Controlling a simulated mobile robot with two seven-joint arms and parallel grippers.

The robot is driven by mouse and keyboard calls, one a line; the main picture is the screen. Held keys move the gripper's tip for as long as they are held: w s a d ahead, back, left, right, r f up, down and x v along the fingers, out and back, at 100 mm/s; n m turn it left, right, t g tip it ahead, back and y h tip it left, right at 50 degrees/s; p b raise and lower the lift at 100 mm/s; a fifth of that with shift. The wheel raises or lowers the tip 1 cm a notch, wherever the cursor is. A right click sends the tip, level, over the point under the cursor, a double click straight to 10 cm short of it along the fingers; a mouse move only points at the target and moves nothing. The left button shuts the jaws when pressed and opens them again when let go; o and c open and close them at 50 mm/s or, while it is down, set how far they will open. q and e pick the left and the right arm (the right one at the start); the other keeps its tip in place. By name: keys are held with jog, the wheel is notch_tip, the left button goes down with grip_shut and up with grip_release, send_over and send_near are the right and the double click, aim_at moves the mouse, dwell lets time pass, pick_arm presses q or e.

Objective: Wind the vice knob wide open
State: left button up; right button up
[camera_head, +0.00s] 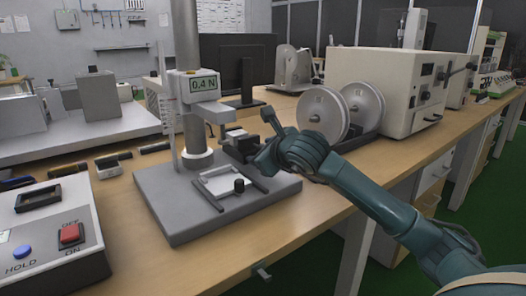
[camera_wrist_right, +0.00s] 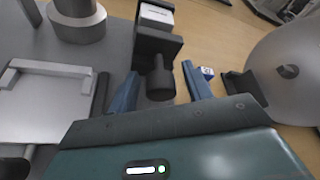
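The vice (camera_head: 238,140) is a dark block on the test stand, beside its column. In the right wrist view, the vice (camera_wrist_right: 157,42) has a white label on top, and its black round knob (camera_wrist_right: 160,82) points toward my gripper. My right gripper (camera_head: 263,140) is just right of the vice. In the wrist view its two blue fingers (camera_wrist_right: 160,70) are open, one on each side of the knob, with visible gaps. The knob is mostly hidden by my gripper in the head view. My left gripper is not in view.
The stand's grey base (camera_head: 180,222) carries a small frame (camera_head: 223,183) and a black knob (camera_head: 239,185). A gauge (camera_head: 203,85) reading 0.4 N is above the vice. Two grey discs (camera_head: 322,116) stand close right of my gripper. A switch box (camera_head: 50,240) is front left.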

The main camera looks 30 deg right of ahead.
jog(key=shift+r, duration=0.1)
jog(key=v, duration=1.3)
